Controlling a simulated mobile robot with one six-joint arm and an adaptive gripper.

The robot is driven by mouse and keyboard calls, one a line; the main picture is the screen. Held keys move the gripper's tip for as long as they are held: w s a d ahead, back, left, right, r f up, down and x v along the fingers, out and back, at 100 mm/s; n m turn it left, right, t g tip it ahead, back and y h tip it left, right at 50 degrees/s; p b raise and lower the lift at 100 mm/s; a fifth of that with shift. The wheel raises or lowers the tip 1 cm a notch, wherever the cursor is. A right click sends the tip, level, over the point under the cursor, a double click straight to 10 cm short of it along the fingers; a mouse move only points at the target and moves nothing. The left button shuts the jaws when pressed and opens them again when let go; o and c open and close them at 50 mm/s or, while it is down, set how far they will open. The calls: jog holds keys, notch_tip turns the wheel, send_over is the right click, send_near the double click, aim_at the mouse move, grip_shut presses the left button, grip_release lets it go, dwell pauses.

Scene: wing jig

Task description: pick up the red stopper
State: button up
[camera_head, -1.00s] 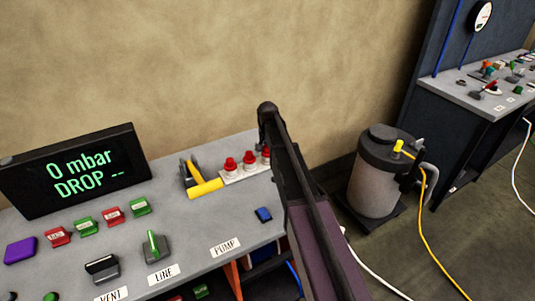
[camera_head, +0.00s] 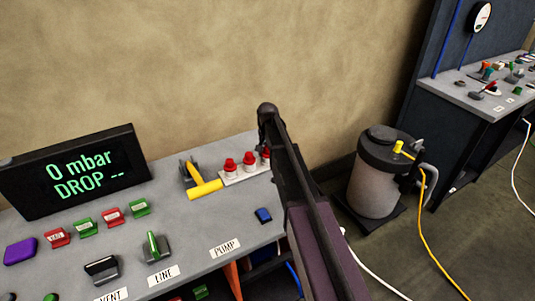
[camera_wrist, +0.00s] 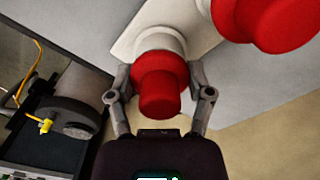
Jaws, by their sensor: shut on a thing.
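Several red stoppers with white bases stand in a row on a white strip (camera_head: 232,181) on the grey bench. In the wrist view one red stopper (camera_wrist: 158,85) is between the two fingers of my gripper (camera_wrist: 161,90), which is shut on it. Its white collar still sits at the strip (camera_wrist: 130,38). A second red stopper (camera_wrist: 262,22) is close by at the upper right, outside the fingers. In the head view the red stoppers (camera_head: 230,164) and (camera_head: 249,159) show left of my arm, which hides my gripper and part of the row.
A yellow-handled tool (camera_head: 205,189) lies left of the strip. A display (camera_head: 75,168) reads 0 mbar, DROP. Labelled switches and a green-handled valve (camera_head: 152,246) are on the bench front. A grey canister (camera_head: 378,180) with a yellow hose stands on the floor right.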

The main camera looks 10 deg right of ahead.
jog(key=shift+r, duration=0.15)
notch_tip(320, 180, up, 4)
jog(key=p, duration=0.4)
jog(key=s+d, duration=0.2)
jog(key=s, duration=1.3)
jog(key=shift+s+r+p, duration=0.3)
jog(key=shift+s+p, duration=0.1)
jog(key=shift+r, duration=0.1)
jog(key=shift+r+p, duration=1.4)
jog(key=shift+p, duration=0.1)
jog(key=shift+f, duration=0.1)
jog(key=shift+d, duration=0.1)
